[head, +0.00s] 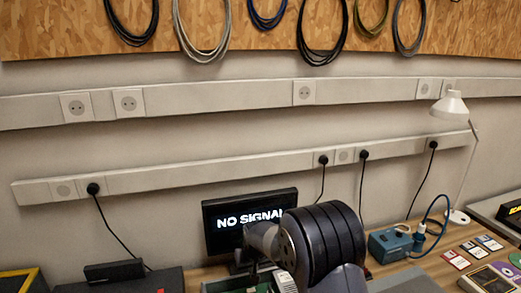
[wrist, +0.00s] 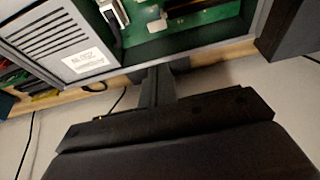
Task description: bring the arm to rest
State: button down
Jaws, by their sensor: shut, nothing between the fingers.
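In the head view my arm (head: 325,235) rises from the bottom, with its dark ribbed joint in front of the right edge of a monitor (head: 228,218) that reads "NO SIGNAL". I cannot make out gripper fingers in either view. The wrist view is upside down. It shows an open metal case (wrist: 76,52) with a green circuit board (wrist: 205,22) at the top. Below it are a dark stand neck (wrist: 163,88) and a dark panel (wrist: 180,150), which seem to be the monitor. No object is visibly held.
Black plugs with hanging leads run along the wall trunking (head: 230,170). A white desk lamp (head: 450,108) and a blue box (head: 390,243) stand to the right, near cards (head: 455,259) and a disc. A dark box (head: 115,270) lies at left.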

aim_at(253, 291)
jog(key=shift+f, duration=0.1)
jog(key=shift+f+b, duration=2)
jog(key=shift+f, duration=1.85)
jog(key=shift+s, duration=0.1)
